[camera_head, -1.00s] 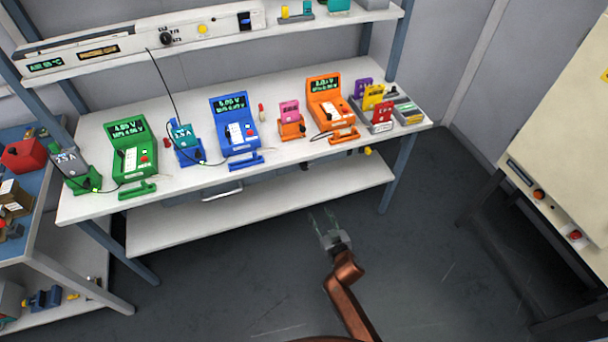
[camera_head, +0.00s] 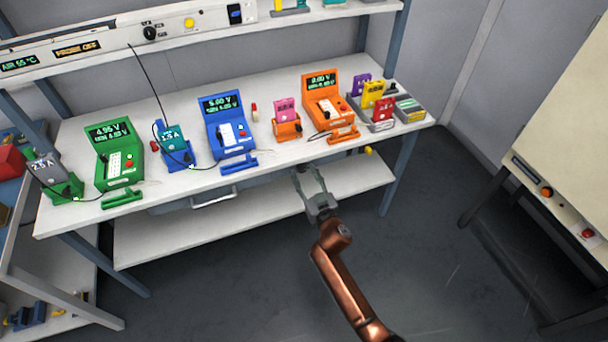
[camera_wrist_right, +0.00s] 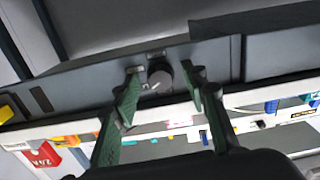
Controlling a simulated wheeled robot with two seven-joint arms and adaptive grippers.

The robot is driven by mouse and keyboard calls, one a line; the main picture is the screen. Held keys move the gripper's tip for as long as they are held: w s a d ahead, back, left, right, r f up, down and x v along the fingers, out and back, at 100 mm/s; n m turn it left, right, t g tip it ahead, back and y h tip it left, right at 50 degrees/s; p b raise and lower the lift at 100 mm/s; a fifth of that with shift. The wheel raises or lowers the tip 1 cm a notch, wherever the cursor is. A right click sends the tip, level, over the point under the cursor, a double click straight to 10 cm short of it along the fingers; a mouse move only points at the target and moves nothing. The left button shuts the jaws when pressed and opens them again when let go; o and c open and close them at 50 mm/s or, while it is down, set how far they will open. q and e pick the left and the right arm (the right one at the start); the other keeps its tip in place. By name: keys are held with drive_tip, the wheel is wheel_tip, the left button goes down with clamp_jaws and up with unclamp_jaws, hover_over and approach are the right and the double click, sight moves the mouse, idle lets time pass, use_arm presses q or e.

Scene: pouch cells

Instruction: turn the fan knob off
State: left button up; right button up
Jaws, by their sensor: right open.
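A grey round knob (camera_wrist_right: 159,79) with a light pointer mark sits on a dark strip along the bench's front edge in the right wrist view. My right gripper (camera_wrist_right: 161,76) is open, with its two green fingers on either side of this knob; I cannot tell whether they touch it. In the head view my right gripper (camera_head: 307,172) is at the bench's front edge, below the orange device, and the grey knob cannot be made out there. A black knob (camera_head: 150,33) is on the upper shelf panel; its label is too small to read. My left gripper is out of view.
The white bench (camera_head: 280,162) carries a green device (camera_head: 117,155), a blue device (camera_head: 230,135) and an orange device (camera_head: 328,103). A yellow part (camera_head: 368,150) sits under the front edge to the right. A cabinet (camera_head: 565,110) stands at right. The floor between is clear.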

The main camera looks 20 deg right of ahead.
clamp_jaws()
idle(0.5)
